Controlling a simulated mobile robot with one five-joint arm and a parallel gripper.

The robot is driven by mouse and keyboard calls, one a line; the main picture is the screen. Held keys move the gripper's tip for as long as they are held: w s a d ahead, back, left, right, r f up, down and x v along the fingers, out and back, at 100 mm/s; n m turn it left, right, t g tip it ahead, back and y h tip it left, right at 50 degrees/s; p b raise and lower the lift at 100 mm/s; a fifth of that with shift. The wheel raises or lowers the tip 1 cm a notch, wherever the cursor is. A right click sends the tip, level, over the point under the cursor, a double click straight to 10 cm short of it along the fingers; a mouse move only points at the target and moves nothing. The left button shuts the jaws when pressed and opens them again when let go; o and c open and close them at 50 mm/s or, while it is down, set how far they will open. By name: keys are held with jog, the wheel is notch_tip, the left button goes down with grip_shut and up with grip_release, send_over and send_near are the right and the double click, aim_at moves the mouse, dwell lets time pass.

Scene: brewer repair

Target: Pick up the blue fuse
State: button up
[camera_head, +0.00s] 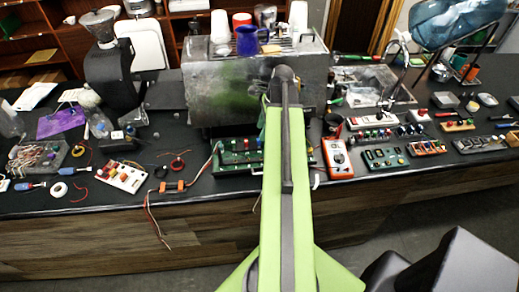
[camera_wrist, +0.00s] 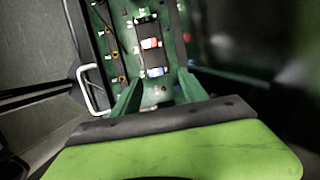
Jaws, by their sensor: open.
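The blue fuse (camera_wrist: 155,72) shows in the wrist view as a small blue-and-white piece in a dark holder on a green circuit board (camera_wrist: 115,40). A red-and-white fuse (camera_wrist: 150,43) sits just beyond it in the same holder. My gripper (camera_wrist: 159,76) is open, with its two dark green fingers on either side of the blue fuse in the picture. I cannot tell how far above the board the fingertips are. In the head view the green board (camera_head: 232,158) lies at the counter's front edge, partly behind my arm. My gripper and the blue fuse cannot be made out there.
A steel brewer (camera_head: 225,90) stands behind the board, with a blue mug (camera_head: 247,42) on top. An orange multimeter (camera_head: 337,158) lies right of my arm, beside several small boards. A white board (camera_head: 122,176) and loose wires lie left. A white handle (camera_wrist: 95,92) shows beside the board.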

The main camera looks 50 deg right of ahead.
aim_at(259, 143)
jog(key=b+x, duration=0.3)
jog(key=s+b+x, duration=0.1)
jog(key=b+x, duration=0.1)
jog(key=shift+w+a+f, duration=0.1)
jog(key=shift+a+f, duration=0.05)
jog(key=shift+f, duration=0.05)
jog(key=shift+r, duration=0.2)
grip_shut()
